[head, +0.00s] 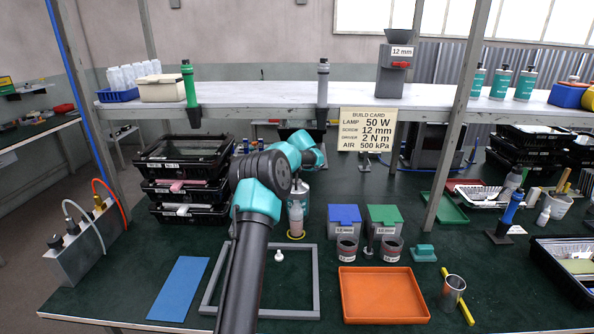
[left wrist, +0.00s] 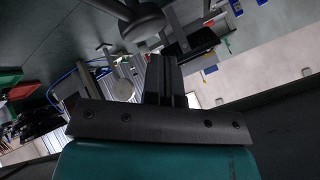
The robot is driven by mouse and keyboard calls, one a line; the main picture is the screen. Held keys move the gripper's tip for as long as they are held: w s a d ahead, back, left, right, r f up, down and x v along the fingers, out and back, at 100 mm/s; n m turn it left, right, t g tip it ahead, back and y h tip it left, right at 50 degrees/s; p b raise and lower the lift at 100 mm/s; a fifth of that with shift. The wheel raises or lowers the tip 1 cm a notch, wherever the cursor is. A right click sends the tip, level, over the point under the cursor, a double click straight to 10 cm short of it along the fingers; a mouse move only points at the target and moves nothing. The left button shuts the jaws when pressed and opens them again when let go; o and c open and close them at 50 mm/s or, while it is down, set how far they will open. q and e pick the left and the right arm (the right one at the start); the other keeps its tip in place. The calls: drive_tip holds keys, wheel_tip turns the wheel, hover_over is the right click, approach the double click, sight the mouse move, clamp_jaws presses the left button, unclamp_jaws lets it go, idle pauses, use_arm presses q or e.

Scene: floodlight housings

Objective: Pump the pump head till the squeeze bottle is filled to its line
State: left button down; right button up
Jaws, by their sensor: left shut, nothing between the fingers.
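The pump head is not clearly visible in the head view. In the left wrist view my left gripper (left wrist: 164,66) is shut and empty, with a dark round part (left wrist: 143,22) beyond it that I cannot identify. In the head view the arm hides the fingers. My right gripper is out of view.
A grey frame (head: 313,280) lies in front, with a small white nozzle-like piece (head: 278,256) inside it. A blue mat (head: 179,288) is left. An orange tray (head: 382,296), blue bin (head: 343,213) and green bin (head: 384,215) stand right. Stacked black trays (head: 183,149) are back left.

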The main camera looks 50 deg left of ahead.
use_arm(q)
drive_tip(key=shift+f, duration=0.15)
idle(0.4)
drive_tip(key=shift+f, duration=0.25)
drive_tip(key=shift+f, duration=1.3)
idle(1.7)
drive_tip(key=shift+r, duration=1.65)
drive_tip(key=shift+r, duration=0.1)
drive_tip(key=shift+r, duration=2.45)
